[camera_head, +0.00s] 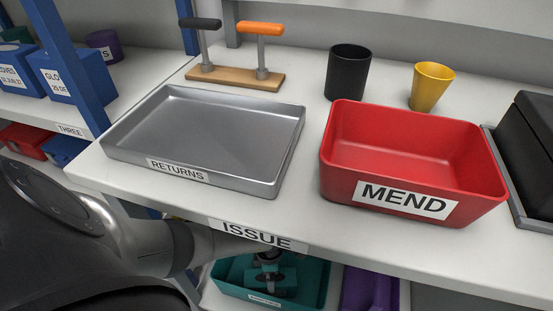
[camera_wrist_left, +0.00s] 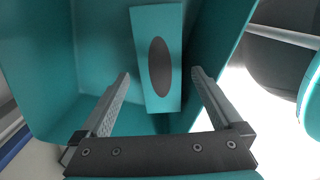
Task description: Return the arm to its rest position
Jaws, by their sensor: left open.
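My left arm comes in from the lower left of the head view and passes below the edge of the ISSUE shelf. My left gripper (camera_head: 268,265) is over a teal bin (camera_head: 321,283) on the level below, partly hidden by the shelf edge. In the left wrist view my left gripper (camera_wrist_left: 160,78) is open, its two fingers apart. A teal block with a dark oval (camera_wrist_left: 143,22) lies in the teal bin (camera_wrist_left: 30,65), between and beyond the fingers. I cannot tell whether the fingers touch it. My right gripper is not in view.
Above, the white shelf (camera_head: 270,215) carries a grey RETURNS tray (camera_head: 210,130), a red MEND bin (camera_head: 345,185), a black cup (camera_head: 347,75), a yellow cup (camera_head: 430,88) and a wooden stand (camera_head: 235,77). A purple bin (camera_head: 372,285) stands right of the teal bin. A blue post (camera_head: 75,65) rises left.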

